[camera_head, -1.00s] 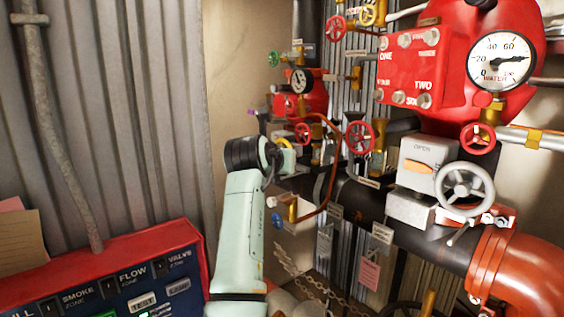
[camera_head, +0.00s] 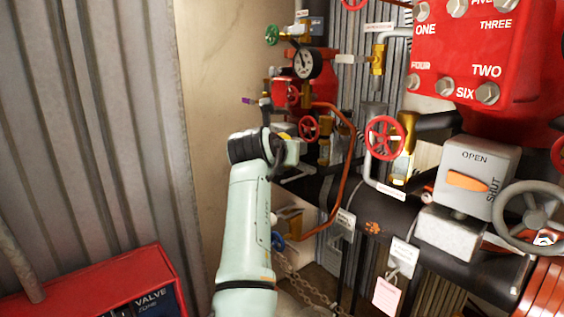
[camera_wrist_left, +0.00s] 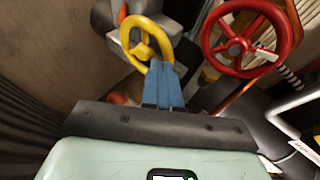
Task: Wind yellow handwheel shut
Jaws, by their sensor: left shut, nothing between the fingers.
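The yellow handwheel (camera_wrist_left: 143,48) shows in the left wrist view, at the top left of centre, with its rim and hub visible. My left gripper (camera_wrist_left: 160,64) has its two blue fingers shut together with nothing between them. Their tips overlap the lower right part of the wheel's rim in this view. I cannot tell whether they touch it. In the head view the left gripper (camera_head: 290,152) is partly hidden by its own wrist, and the yellow wheel cannot be made out clearly. My right gripper is not in view.
A red handwheel (camera_wrist_left: 246,38) sits close to the right of the yellow one. In the head view a copper pipe (camera_head: 346,165), a larger red handwheel (camera_head: 384,124) and a grey OPEN/SHUT box (camera_head: 478,170) stand to the right. A red control panel (camera_head: 100,280) is at lower left.

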